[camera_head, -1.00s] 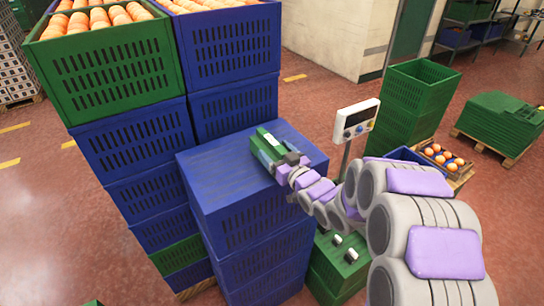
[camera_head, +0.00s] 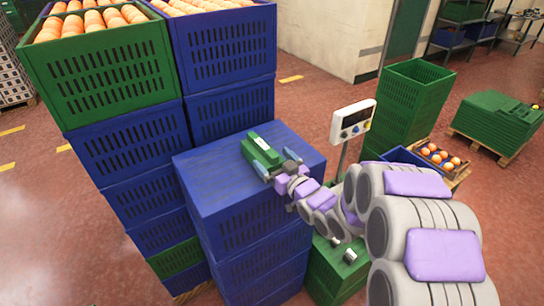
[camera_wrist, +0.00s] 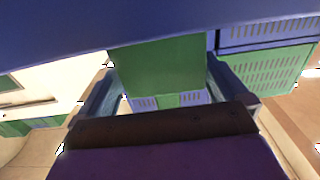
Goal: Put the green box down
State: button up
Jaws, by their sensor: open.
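The green box (camera_head: 261,141) is small, with a pale label on top. It rests on the flat blue top of a crate stack (camera_head: 215,176) in the middle of the head view. My gripper (camera_head: 268,163) is open at the near end of the box, its fingers apart. In the wrist view the green box (camera_wrist: 160,68) shows as a plain green face ahead of and between the spread fingers of my gripper (camera_wrist: 160,90). I cannot tell whether a finger still touches it.
Tall crate stacks, with a green crate of oranges (camera_head: 100,62) on top, stand close behind at the left. A scale display (camera_head: 352,120) on a post stands to the right.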

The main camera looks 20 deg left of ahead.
jog(key=s+d+f+m+g+h, duration=0.15)
jog(key=s+d+h, duration=0.25)
jog(key=d, duration=0.6)
jog(key=s+d+m+g+h, duration=0.15)
jog(key=s+d+h, duration=0.3)
jog(key=d, duration=0.55)
jog(key=s+d+m+g+h, duration=0.15)
jog(key=s+d+h, duration=0.3)
jog(key=d, duration=0.55)
jog(key=s+r+m+g, duration=0.1)
jog(key=s+g, duration=0.2)
jog(key=s, duration=0.7)
jog(key=s+d+r+m+g, duration=0.1)
jog(key=s+m+g, duration=0.1)
jog(key=s, duration=0.8)
jog(key=s+d+r+m+g, duration=0.1)
jog(key=s+g, duration=0.3)
jog(key=s, duration=0.6)
jog(key=shift+r+m+h, duration=0.4)
jog(key=shift+r+m, duration=0.1)
jog(key=shift+m, duration=0.15)
jog(key=shift+c, duration=0.4)
